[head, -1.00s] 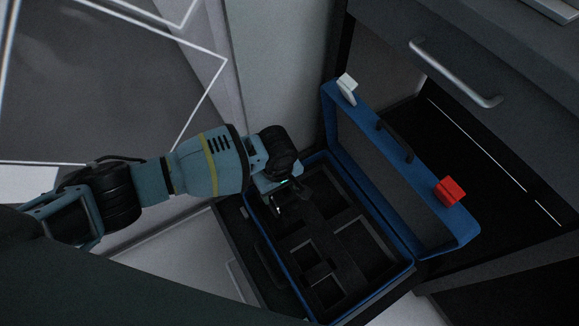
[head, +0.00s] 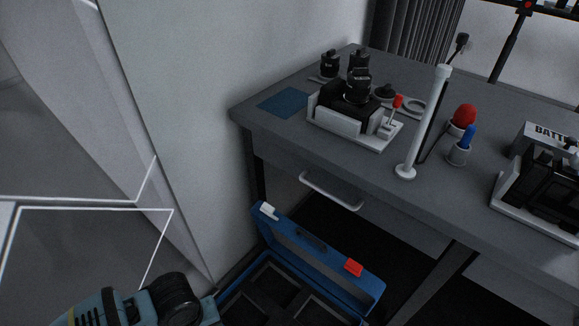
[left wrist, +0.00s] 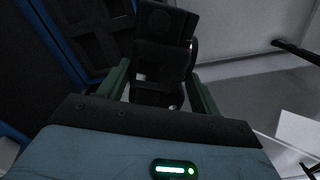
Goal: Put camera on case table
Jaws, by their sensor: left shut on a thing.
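My left gripper (left wrist: 160,88) is shut on a black, boxy object that looks like the camera (left wrist: 162,55), held between the green fingers in the left wrist view. In the head view only my left arm shows at the bottom left; the held object is not visible there. The open blue case (head: 318,262) stands low at the bottom centre, with dark foam compartments and its lid raised. It also shows at the left of the left wrist view (left wrist: 62,45). My right gripper is not in view.
A grey table (head: 285,130) stands behind the case, with a drawer handle (head: 330,190). On it are a blue mat (head: 283,102), a white stand (head: 338,118) with a black device, a white post (head: 424,120), red and blue tools, and another black device (head: 550,185) at right.

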